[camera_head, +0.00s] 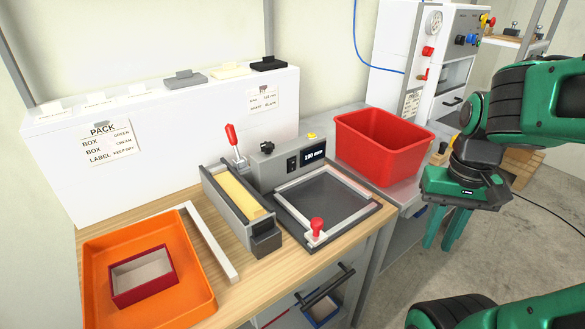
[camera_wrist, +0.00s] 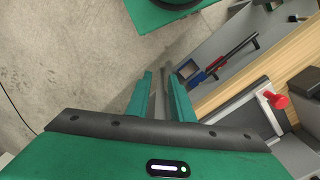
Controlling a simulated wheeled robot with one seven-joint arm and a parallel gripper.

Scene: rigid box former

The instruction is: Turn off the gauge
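A grey gauge box (camera_head: 287,166) stands on the wooden bench behind a dark plate with a light metal frame (camera_head: 328,198). It has a lit display (camera_head: 313,156) reading about 180 mm, a small dark switch (camera_head: 292,165) left of the display, a black knob and a yellow button on top. The switch's position is too small to tell. A red knob (camera_head: 317,226) stands at the frame's front corner and shows in the wrist view (camera_wrist: 275,99). My gripper (camera_wrist: 162,82) has its fingers apart and empty, right of the bench, away from the gauge.
A red bin (camera_head: 383,145) stands right of the gauge. A yellow-filled holder (camera_head: 236,195) and red-handled lever (camera_head: 232,136) are left of it. An orange tray (camera_head: 200,265) holds a dark red box (camera_head: 143,276). A white cabinet (camera_head: 400,50) with a dial stands behind.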

